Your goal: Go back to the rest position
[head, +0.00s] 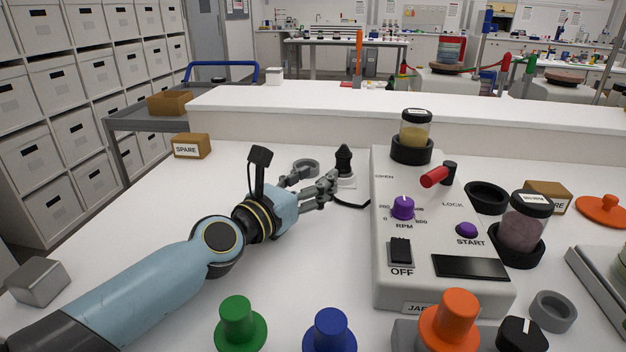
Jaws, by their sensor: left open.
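My left arm comes in from the left over the white bench, and my left gripper (318,183) is open near the middle of the bench. It looks empty. Its fingers point right, toward a small black-knobbed device (344,160) and the left side of the white jar machine (430,260). Whether a finger touches the device, I cannot tell. A jar with yellowish powder (415,133) stands upright in a black holder on the back of the machine. My right gripper is not in the head view.
A jar of mauve pigment (522,225) stands in a black holder at the right. Green (239,322), blue (329,333) and orange (453,318) knobbed pieces line the front. A metal cube (38,281) and a SPARE box (191,146) are at the left. The bench left of my gripper is mostly clear.

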